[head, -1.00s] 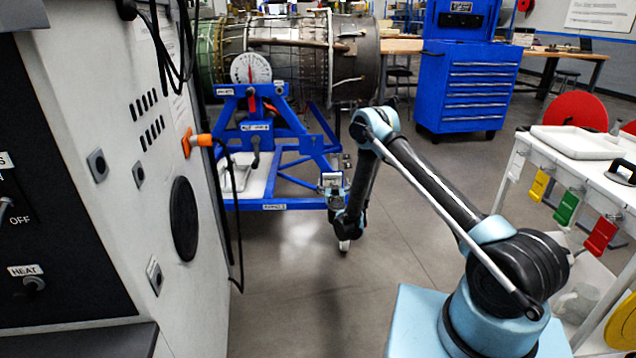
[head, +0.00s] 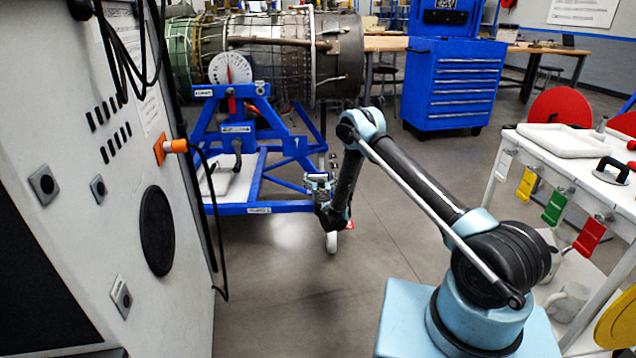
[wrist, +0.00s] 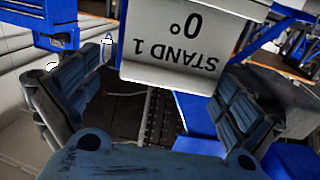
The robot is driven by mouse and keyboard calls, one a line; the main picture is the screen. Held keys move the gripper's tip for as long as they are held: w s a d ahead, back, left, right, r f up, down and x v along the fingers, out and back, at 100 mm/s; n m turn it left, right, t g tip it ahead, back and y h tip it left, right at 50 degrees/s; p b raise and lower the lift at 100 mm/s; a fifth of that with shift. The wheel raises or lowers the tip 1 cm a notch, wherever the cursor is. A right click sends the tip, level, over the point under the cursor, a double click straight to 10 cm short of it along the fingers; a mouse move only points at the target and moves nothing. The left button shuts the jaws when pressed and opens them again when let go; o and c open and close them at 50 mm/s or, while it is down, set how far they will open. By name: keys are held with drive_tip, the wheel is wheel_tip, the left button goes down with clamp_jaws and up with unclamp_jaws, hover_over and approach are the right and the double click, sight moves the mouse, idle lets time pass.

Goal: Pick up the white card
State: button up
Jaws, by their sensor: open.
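A white card (head: 503,163) hangs at the left end of a row of coloured cards on the white cart's edge, at the right of the head view. My gripper (head: 321,186) is low by the front right of the blue turbine stand (head: 260,209), well left of and apart from that card. In the wrist view my gripper (wrist: 160,104) is open, with its fingers spread left and right. A pale plate (wrist: 187,66) reading "STAND 1 0°" appears upside down beyond and between the fingers. I cannot tell whether anything touches it.
A yellow card (head: 526,184), a green card (head: 554,207) and a red card (head: 589,236) hang along the white cart (head: 507,150). A grey console (head: 140,280) stands close on the left. A blue tool cabinet (head: 455,85) is behind. Floor (head: 320,310) between console and arm is clear.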

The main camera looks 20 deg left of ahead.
drive_tip(key=shift+s+a, duration=0.15)
drive_tip(key=shift+a, duration=0.15)
drive_tip(key=c, duration=0.9)
